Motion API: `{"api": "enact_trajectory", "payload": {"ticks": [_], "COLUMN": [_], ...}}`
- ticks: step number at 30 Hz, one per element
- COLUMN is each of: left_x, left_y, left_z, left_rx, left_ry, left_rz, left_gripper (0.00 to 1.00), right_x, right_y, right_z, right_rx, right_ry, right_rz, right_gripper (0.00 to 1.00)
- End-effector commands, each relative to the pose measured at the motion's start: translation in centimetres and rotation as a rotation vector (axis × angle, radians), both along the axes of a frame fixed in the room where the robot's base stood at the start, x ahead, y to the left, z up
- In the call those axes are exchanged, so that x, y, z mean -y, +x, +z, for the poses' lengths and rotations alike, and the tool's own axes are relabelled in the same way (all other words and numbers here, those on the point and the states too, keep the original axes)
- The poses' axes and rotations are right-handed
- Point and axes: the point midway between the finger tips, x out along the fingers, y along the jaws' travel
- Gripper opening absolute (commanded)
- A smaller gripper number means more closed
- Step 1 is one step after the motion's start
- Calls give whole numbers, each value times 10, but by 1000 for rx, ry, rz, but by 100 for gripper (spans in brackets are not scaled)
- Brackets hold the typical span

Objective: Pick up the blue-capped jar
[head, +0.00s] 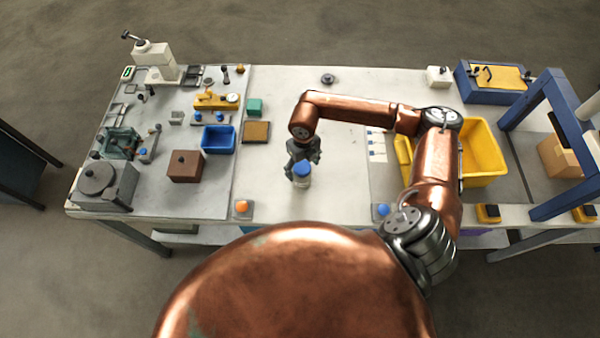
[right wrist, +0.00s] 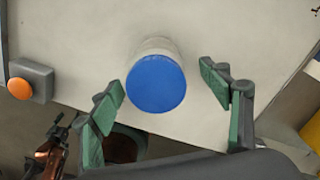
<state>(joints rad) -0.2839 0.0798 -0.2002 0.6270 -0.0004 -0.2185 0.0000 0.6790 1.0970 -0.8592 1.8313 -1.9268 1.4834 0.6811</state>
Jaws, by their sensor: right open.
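The blue-capped jar (head: 301,174) stands upright on the white table near its front edge, in the middle of the head view. Its round blue cap (right wrist: 156,83) fills the middle of the right wrist view, with a little of the pale body behind it. My right gripper (head: 303,160) is over the jar. In the right wrist view the right gripper's (right wrist: 163,90) green-padded fingers are spread, one on each side of the cap. There is a gap on the right side and a smaller one on the left. My left gripper is not in view.
An orange button box (head: 242,209) stands left of the jar at the front edge. A blue bin (head: 218,138) and brown block (head: 185,166) are further left. A yellow bin (head: 484,150) stands at right. The table around the jar is clear.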

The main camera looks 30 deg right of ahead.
Motion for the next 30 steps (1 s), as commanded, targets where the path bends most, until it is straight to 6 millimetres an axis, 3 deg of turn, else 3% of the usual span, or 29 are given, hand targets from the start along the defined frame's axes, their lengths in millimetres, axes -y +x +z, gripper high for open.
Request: {"api": "enact_trajectory", "payload": {"ticks": [3, 8, 13, 20, 30], "left_x": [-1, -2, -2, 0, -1], "left_y": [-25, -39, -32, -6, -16], "left_z": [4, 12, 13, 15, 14], "left_rx": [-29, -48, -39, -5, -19], "left_ry": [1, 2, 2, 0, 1], "left_rz": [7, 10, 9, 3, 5], "left_gripper": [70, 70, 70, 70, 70], "right_x": [-2, -5, -5, -6, -6], "right_y": [-1, 0, 1, 2, 2], "right_z": [-12, -35, -53, -55, -55], "right_rx": [-1, -3, -1, 1, 1], "right_ry": [2, 2, 2, 1, 1], "right_rz": [0, -2, 1, 4, 3], "right_gripper": [71, 71, 71, 71, 49]}}
